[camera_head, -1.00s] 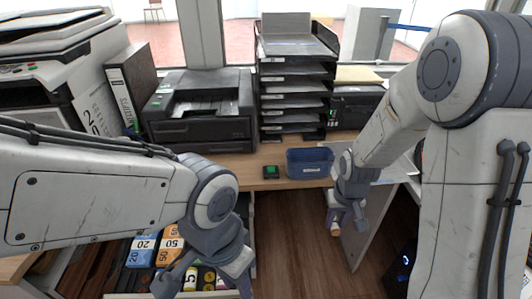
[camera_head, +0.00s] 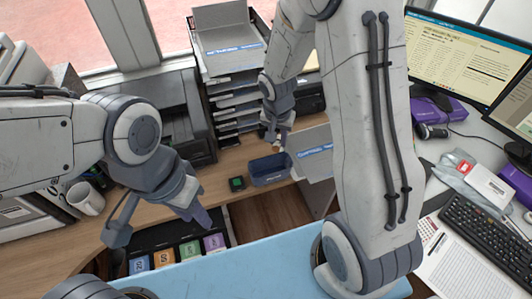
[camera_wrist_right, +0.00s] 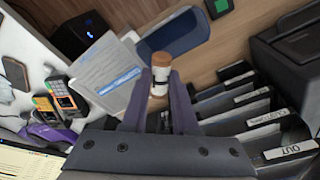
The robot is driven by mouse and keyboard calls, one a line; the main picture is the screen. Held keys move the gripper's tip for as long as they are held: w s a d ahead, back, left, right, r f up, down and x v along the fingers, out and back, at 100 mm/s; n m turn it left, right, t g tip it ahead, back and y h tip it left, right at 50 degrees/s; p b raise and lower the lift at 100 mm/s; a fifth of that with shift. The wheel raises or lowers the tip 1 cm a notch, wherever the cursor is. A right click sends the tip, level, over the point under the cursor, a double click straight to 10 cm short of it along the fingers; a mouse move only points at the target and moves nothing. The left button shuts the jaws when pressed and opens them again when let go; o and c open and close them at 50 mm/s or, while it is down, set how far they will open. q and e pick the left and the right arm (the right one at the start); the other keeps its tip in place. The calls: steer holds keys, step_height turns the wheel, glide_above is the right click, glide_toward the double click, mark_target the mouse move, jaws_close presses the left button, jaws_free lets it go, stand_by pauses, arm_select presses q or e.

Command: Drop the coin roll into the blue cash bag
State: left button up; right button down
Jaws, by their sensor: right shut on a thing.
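The coin roll (camera_wrist_right: 160,75), whitish with a tan end and a dark band, is held upright between the purple fingers of my right gripper (camera_wrist_right: 160,92). In the head view my right gripper (camera_head: 276,140) is over the far right edge of the blue cash bag (camera_head: 268,180), with the roll's tip just showing. The bag stands open on the wooden counter; in the right wrist view its blue rim (camera_wrist_right: 190,42) lies beyond the roll. My left gripper (camera_head: 160,224) is open and empty, left of the bag, above an open drawer.
A small black and green box (camera_head: 236,184) sits left of the bag. The black letter trays (camera_head: 232,105) and printer (camera_head: 185,125) stand behind. The open drawer (camera_head: 177,255) holds coloured items. A white mug (camera_head: 86,198) stands far left.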

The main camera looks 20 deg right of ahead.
steer(key=shift+w+r, duration=0.15)
steer(key=shift+f, duration=0.25)
step_height(320, 180, down, 6)
steer(key=b, duration=0.4)
steer(key=shift+w+a+r+b, duration=0.1)
steer(key=shift+a+r+b, duration=0.05)
steer(key=shift+r+b, duration=0.15)
steer(key=c, duration=0.6)
jaws_free()
steer(key=r, duration=0.3)
steer(key=s+r, duration=0.1)
steer(key=r, duration=0.3)
steer(key=a+r, duration=0.1)
steer(key=r, duration=0.2)
steer(key=shift+s+r, duration=0.15)
steer(key=shift+s, duration=0.05)
